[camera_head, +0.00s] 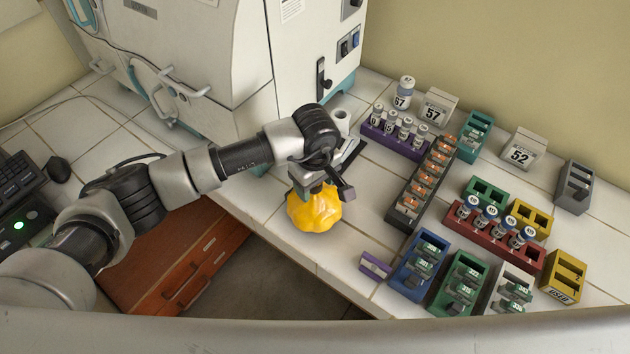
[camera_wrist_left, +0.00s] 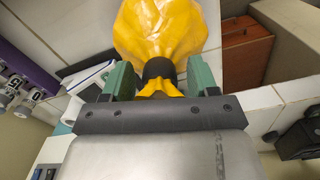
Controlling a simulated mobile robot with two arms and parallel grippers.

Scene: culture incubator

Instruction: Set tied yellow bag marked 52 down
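The tied yellow bag (camera_head: 314,208) is at the front edge of the white tiled counter, below my left gripper (camera_head: 322,181). In the left wrist view the yellow bag (camera_wrist_left: 160,30) has its dark tied neck between the two green fingers of my left gripper (camera_wrist_left: 160,80). The fingers stand on both sides of the neck; gaps seem to show between them and it. I cannot tell whether the bag's base touches the counter. No 52 mark shows on the bag. A white box marked 52 (camera_head: 519,156) stands at the back right. My right gripper is not in view.
A dark rack with orange-marked slots (camera_head: 421,187) and a purple vial rack (camera_head: 394,139) stand right of the bag. Coloured racks, such as the blue one (camera_head: 419,264), fill the right side. A large white incubator (camera_head: 220,60) stands behind. Brown drawers (camera_head: 180,262) are below left.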

